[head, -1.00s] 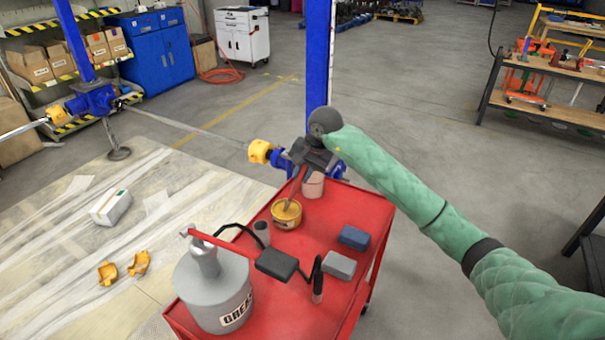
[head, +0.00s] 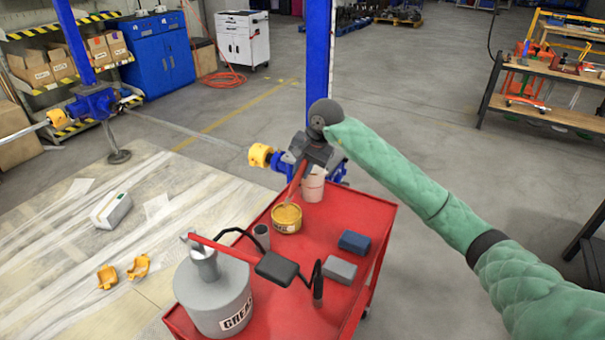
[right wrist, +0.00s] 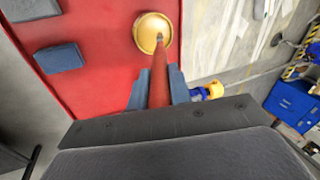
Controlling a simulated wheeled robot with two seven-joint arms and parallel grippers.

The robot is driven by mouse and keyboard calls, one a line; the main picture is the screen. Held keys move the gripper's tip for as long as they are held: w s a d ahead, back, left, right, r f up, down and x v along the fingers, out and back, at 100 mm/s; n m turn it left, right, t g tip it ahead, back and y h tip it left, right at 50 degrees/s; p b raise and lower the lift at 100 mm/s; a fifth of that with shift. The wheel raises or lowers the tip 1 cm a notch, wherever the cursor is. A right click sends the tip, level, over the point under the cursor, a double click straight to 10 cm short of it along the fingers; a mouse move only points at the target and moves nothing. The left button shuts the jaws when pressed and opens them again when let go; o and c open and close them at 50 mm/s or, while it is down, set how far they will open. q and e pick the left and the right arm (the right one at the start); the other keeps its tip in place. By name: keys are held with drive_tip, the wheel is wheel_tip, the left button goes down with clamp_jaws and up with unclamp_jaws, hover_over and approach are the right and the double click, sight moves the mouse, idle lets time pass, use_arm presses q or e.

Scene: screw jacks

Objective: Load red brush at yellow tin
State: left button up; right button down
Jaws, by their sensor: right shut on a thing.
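The yellow tin (head: 287,220) stands on the red cart top, open at the top. My right gripper (head: 303,172) is above it and shut on the red brush (head: 295,187), whose handle slants down toward the tin. In the right wrist view the brush handle (right wrist: 159,80) runs between the fingers of my right gripper (right wrist: 158,88) to the yellow tin (right wrist: 152,32). The brush's lower end is at the tin's mouth; I cannot tell how deep it reaches. My left gripper is not in view.
The red cart (head: 340,213) also carries a grey grease drum (head: 213,292), a pink cup (head: 312,187), a dark grey cup (head: 261,236), a blue block (head: 354,242) and a grey block (head: 339,270). A blue post (head: 319,60) with a yellow-ended screw jack (head: 260,156) stands behind.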

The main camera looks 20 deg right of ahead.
drive_tip(key=shift+r, duration=1.9)
